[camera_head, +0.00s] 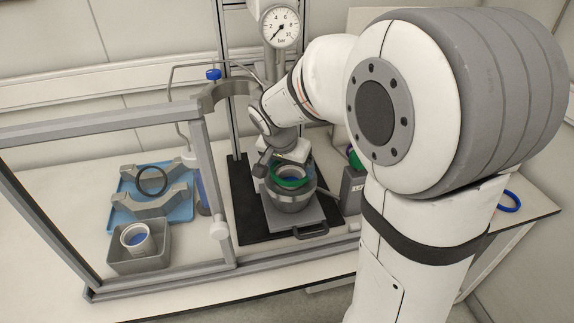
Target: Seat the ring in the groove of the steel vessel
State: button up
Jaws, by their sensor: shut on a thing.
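The steel vessel (290,203) stands on a grey plate in the middle of the bench, with its round mouth facing up. A green ring (291,184) is at the vessel's mouth, around the rim area. My gripper (283,164) reaches down from above and behind, and is shut on the green ring at its far side. The groove is hidden by the ring, and I cannot tell whether the ring lies in it or just above it.
A pressure gauge (280,27) and grey clamp (228,91) stand behind. At left are a blue tray (180,212) with a black ring (152,181) on grey holders, and a grey bin (152,262) holding a white cup. A blue ring (510,201) lies at right. Frame posts (212,190) stand left of the vessel.

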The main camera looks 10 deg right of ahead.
jog(key=shift+f+b, duration=0.25)
jog(key=shift+b, duration=0.2)
jog(key=o, duration=0.8)
jog(key=shift+c, duration=0.2)
jog(key=shift+r, duration=0.1)
jog(key=v, duration=0.7)
jog(key=shift+r, duration=0.25)
jog(key=shift+s+a, duration=0.15)
jog(key=s+d+f+n+y, duration=0.1)
jog(key=s+f+n, duration=0.1)
jog(key=s, duration=0.7)
jog(key=s+d+f+n+y, duration=0.1)
jog(key=s+f+n, duration=0.2)
jog(key=s, duration=0.6)
jog(key=n, duration=0.2)
jog(key=shift+f+n+g+y, duration=0.25)
jog(key=shift+n+g+y, duration=0.05)
jog(key=shift+g, duration=0.1)
